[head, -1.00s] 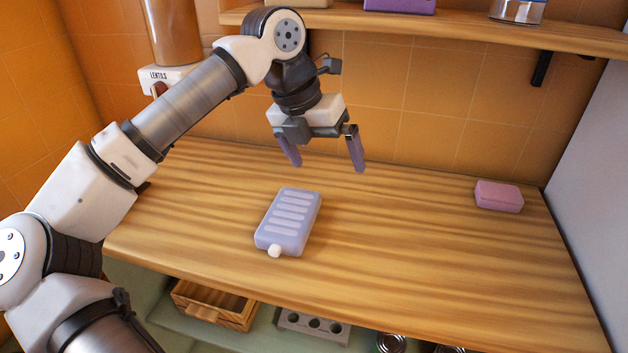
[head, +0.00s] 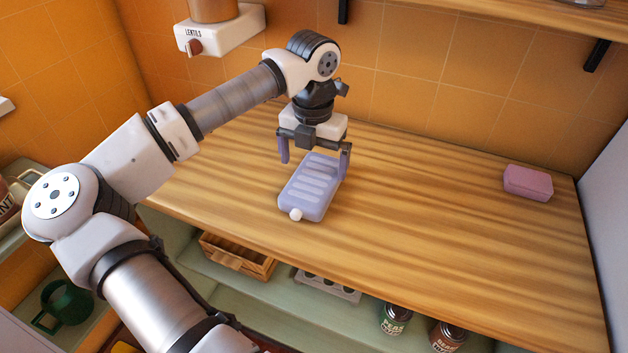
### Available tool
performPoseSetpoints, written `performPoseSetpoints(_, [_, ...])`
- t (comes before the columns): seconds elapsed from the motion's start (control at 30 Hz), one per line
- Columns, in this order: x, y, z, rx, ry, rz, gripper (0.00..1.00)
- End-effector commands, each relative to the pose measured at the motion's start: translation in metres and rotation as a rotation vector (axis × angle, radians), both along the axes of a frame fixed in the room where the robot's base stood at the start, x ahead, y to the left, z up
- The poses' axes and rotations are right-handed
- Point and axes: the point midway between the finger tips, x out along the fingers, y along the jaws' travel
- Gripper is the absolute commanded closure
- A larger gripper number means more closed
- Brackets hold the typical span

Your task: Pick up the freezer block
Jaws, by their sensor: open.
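The freezer block (head: 311,190) is a flat lavender block with pale ribs on top and a white cap at its near end. It lies on the wooden counter. My gripper (head: 314,170) is open and points down over the far end of the block. One finger is to the left of the block and the other is at its right side. I cannot tell whether either finger touches it.
A pink block (head: 528,183) lies at the counter's right. A lentils dispenser (head: 216,32) hangs on the tiled wall. Below the counter are a wooden crate (head: 238,258), a grey holder (head: 328,287) and tins (head: 394,318).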

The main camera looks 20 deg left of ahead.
Motion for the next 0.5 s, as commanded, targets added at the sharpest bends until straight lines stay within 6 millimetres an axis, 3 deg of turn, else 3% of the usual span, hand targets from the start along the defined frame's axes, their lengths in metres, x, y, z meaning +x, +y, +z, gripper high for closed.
performPoseSetpoints(0.3, [-0.002, -0.002, -0.040, -0.003, 0.000, -0.001, 0.00])
performPoseSetpoints(0.5, [-0.002, -0.002, -0.043, 0.000, -0.001, -0.001, 0.00])
